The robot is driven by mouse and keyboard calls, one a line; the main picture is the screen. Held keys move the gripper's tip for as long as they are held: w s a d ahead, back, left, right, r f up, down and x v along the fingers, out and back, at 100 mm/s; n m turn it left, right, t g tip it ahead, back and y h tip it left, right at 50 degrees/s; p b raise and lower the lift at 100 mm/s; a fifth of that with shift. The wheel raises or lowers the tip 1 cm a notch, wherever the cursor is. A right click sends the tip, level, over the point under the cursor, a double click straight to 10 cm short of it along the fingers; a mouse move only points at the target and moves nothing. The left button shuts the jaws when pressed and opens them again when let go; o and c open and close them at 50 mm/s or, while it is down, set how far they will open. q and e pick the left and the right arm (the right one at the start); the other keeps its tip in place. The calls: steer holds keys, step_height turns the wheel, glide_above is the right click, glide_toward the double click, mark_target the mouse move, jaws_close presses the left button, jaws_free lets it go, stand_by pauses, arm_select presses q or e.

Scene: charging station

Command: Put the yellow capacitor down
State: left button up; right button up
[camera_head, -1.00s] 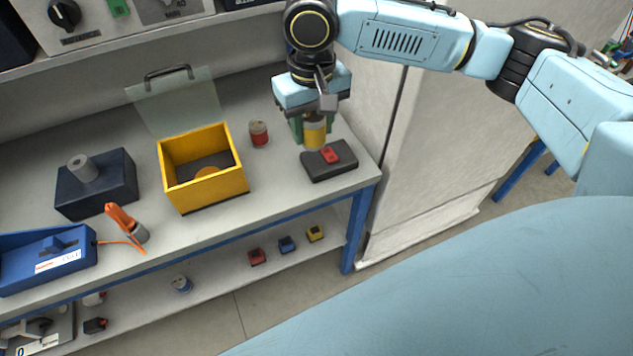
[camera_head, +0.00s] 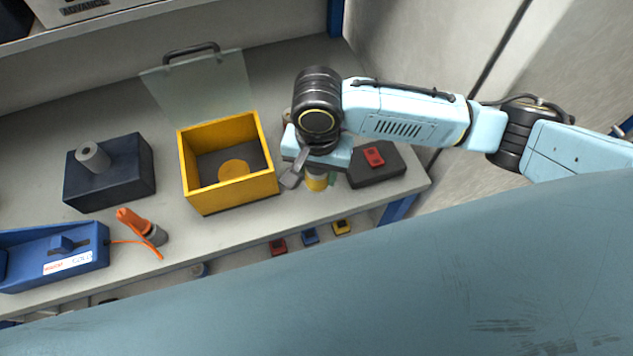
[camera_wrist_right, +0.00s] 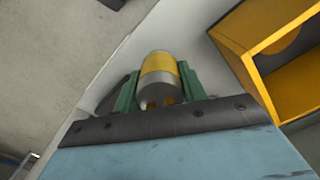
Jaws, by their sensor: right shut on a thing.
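The yellow capacitor (camera_head: 317,183) shows in the head view below my right gripper (camera_head: 319,177), near the front edge of the bench. In the right wrist view the capacitor (camera_wrist_right: 160,77) is a silver cylinder with a yellow band, between the green fingers of my right gripper (camera_wrist_right: 156,90). The gripper is shut on it. I cannot tell whether its base touches the bench. My left gripper is not in view.
An open yellow box (camera_head: 235,195) with a raised clear lid (camera_head: 203,92) stands left of the gripper. A dark pad with a red button (camera_head: 378,168) lies to its right. A dark block (camera_head: 110,178), an orange-handled tool (camera_head: 138,222) and a blue unit (camera_head: 55,260) stand farther left.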

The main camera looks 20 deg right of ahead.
mark_target(317, 185)
steer(key=shift+f, duration=0.5)
step_height(317, 185, down, 4)
steer(key=shift+r+b, duration=0.1)
steer(key=shift+b, duration=0.45)
steer(key=shift+f, duration=0.3)
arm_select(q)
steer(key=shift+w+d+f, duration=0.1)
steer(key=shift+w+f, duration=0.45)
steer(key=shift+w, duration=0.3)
arm_select(e)
steer(key=o, duration=1.1)
arm_select(q)
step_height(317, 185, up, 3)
steer(key=p, duration=0.3)
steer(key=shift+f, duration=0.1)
arm_select(e)
step_height(317, 185, up, 12)
steer(key=shift+r, duration=0.1)
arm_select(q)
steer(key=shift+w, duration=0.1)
